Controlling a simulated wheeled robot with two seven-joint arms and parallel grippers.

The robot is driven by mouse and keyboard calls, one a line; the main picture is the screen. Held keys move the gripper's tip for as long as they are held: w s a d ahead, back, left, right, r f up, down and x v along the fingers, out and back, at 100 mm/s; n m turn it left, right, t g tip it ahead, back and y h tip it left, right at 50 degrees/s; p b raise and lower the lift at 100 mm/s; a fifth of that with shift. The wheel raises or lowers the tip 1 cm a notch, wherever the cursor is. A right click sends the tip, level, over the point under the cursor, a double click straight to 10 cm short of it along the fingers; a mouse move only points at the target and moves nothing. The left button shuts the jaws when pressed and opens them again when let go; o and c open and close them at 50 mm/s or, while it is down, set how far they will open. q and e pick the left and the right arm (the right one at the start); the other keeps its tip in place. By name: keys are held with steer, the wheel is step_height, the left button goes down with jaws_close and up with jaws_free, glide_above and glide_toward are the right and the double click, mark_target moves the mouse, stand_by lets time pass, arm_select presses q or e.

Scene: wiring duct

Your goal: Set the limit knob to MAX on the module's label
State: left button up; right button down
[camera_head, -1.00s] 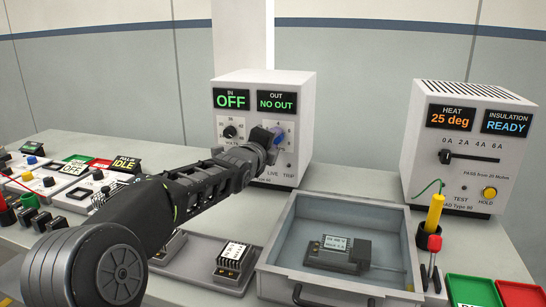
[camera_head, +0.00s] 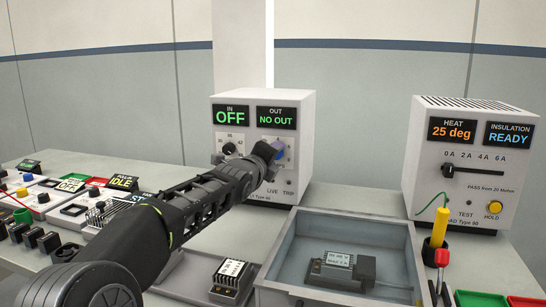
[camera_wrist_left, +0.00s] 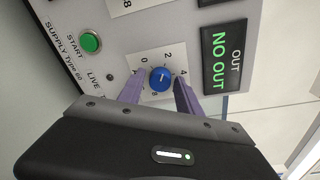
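The limit knob is blue (camera_wrist_left: 160,79), on the white supply box (camera_head: 304,160) under its OUT display, with a numbered scale around it. My left gripper (camera_wrist_left: 159,90) has its two purple fingers on either side of the knob, with a small gap at each side in the left wrist view. In the head view the gripper (camera_head: 272,150) hides most of the knob. I cannot tell which number its mark points at. A module (camera_head: 337,270) with a white label lies in the grey open-topped tray (camera_head: 385,228); the label's small print shows MAX, its value hard to read. My right gripper is not in view.
A second knob (camera_head: 229,148) is left of the limit knob; a green START button (camera_wrist_left: 90,42) is on the same panel. The HEAT and INSULATION box (camera_head: 415,140) stands at right. Another labelled module (camera_head: 232,280) sits left of the tray.

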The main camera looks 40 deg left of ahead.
arm_select(q)
steer(key=shift+o, duration=0.8)
steer(key=b+v, duration=0.5)
steer(key=v, duration=0.2)
steer(key=shift+s+b, duration=0.35)
steer(key=shift+d, duration=0.1)
